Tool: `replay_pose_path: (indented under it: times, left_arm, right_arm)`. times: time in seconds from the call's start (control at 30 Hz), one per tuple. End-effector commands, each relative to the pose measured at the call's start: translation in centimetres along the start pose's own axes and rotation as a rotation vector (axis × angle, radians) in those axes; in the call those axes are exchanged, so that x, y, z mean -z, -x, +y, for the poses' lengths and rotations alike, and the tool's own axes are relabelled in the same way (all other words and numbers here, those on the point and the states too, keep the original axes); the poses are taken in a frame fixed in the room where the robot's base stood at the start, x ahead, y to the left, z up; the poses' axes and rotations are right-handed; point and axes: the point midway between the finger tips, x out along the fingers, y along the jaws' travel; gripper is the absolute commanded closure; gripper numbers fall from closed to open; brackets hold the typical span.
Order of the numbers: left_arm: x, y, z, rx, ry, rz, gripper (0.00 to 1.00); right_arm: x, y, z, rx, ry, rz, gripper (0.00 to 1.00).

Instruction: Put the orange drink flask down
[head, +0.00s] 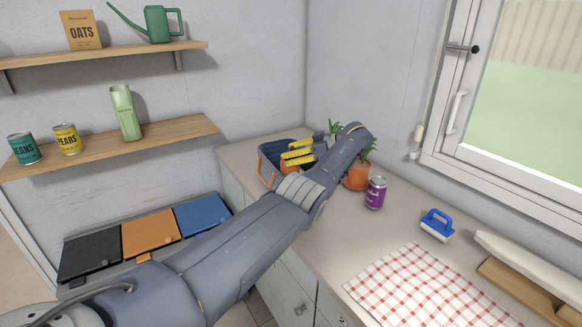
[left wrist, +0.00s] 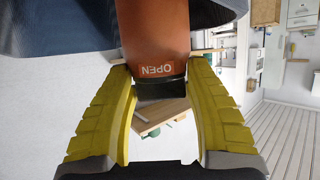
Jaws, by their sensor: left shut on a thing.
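The orange drink flask (left wrist: 152,35) is between the yellow fingers of my left gripper (left wrist: 158,90) in the left wrist view. Its black cap and the word OPEN face the camera. The fingers are shut on it near the cap end. In the head view my left gripper (head: 303,153) is over a blue-grey basin (head: 268,166) on the counter. Only a small orange part of the flask (head: 290,167) shows below the fingers, so I cannot tell whether it touches the basin's bottom. My right gripper is not in view.
A potted plant in an orange pot (head: 356,180) and a purple can (head: 375,193) stand right of the basin. A blue-handled brush (head: 437,225) and a checked cloth (head: 425,290) lie nearer on the counter (head: 330,235). Shelves (head: 110,148) hold cans and a bottle.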

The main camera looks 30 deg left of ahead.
Motion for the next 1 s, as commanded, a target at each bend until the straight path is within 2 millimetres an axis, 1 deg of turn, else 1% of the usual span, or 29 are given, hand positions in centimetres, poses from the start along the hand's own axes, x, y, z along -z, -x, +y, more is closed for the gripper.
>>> replay_pose_path:
  times: [0.17, 0.4, 0.5, 0.63, 1.0]
  left_arm:
    - [-0.6, -0.3, 0.0, -0.001, 0.002, 0.002, 0.95]
    - [-3.0, -1.2, 0.1, 0.0, 0.0, 0.002, 0.95]
    - [-3.6, -1.6, 0.0, 0.0, 0.001, 0.002, 0.95]
    - [-4.1, -1.8, 0.0, 0.0, 0.003, 0.002, 0.95]
    - [-4.3, -1.9, 0.0, 0.001, 0.003, 0.0, 0.95]
  right_arm:
    - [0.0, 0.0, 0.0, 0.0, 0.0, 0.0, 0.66]
    - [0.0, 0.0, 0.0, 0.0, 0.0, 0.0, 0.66]
    - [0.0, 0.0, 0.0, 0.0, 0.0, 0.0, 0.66]
    - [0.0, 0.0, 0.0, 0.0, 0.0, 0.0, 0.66]
    - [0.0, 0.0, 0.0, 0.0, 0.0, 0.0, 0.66]
